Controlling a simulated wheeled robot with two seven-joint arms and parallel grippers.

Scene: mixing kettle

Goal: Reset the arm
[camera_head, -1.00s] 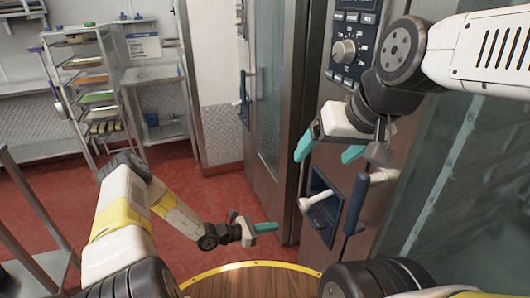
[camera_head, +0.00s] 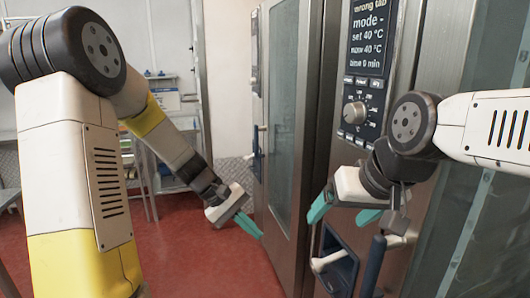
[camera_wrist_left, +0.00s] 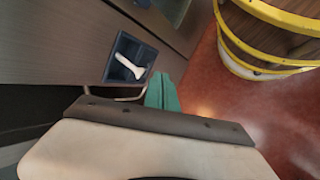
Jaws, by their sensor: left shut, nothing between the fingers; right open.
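My left gripper (camera_head: 246,224) is shut with nothing in it. Its teal fingers hang in free air over the red floor, left of the steel cabinet. In the left wrist view its shut fingers (camera_wrist_left: 162,92) point towards the cabinet front and the floor. My right gripper (camera_head: 340,212) is open and empty. It is in front of the cabinet, below the control panel (camera_head: 362,75) and just above the recessed latch (camera_head: 332,262). Part of its far finger is hidden behind the wrist.
The steel cabinet (camera_head: 338,60) with glass doors and a dark blue handle (camera_head: 373,268) fills the right side. Red floor (camera_head: 190,255) is clear at lower middle.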

